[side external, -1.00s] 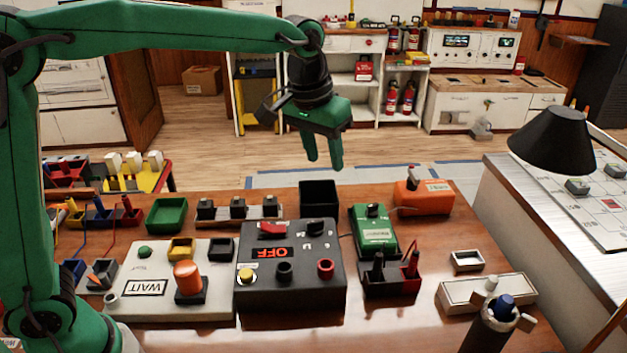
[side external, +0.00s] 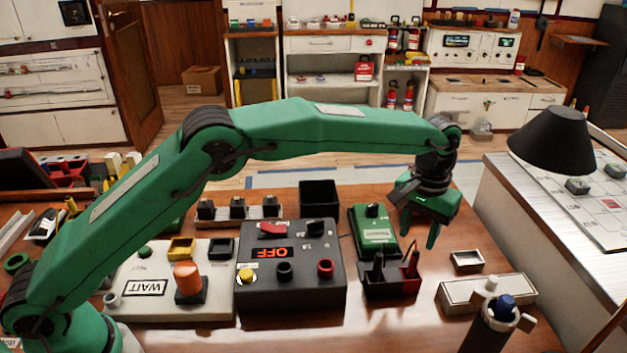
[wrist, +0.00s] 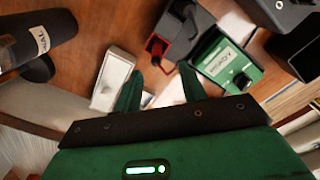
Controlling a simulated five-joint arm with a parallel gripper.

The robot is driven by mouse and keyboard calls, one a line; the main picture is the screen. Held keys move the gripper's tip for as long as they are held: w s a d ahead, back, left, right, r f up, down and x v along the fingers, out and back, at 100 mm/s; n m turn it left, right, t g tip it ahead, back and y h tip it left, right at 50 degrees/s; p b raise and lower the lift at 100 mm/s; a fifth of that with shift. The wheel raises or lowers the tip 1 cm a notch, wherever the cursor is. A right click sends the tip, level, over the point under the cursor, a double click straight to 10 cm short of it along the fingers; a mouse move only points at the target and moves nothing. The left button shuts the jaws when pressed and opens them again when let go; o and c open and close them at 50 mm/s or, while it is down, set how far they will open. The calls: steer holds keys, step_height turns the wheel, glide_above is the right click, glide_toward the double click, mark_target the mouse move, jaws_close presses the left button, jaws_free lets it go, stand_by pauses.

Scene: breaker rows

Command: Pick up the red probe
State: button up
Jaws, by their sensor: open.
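The red probe (side external: 413,264) stands upright in the red slot of a black-and-red holder (side external: 390,290) on the wooden table. A black probe (side external: 378,266) stands in the slot to its left. My gripper (side external: 420,237) is open and empty, pointing down, above and slightly right of the red probe. In the wrist view, the holder's red slot (wrist: 157,46) lies just beyond the gap between my fingertips (wrist: 159,74). The probe itself is hard to make out there.
A green meter (side external: 375,235) stands behind the holder, and a black box marked OFF (side external: 292,280) to its left. A white tray (side external: 487,293) and a dark bottle (side external: 490,330) are to the right. Bare table lies in front of the holder.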

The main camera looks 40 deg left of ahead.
mark_target(414, 261)
steer(key=shift+d+f, duration=0.25)
steer(key=shift+f, duration=3.95)
jaws_close()
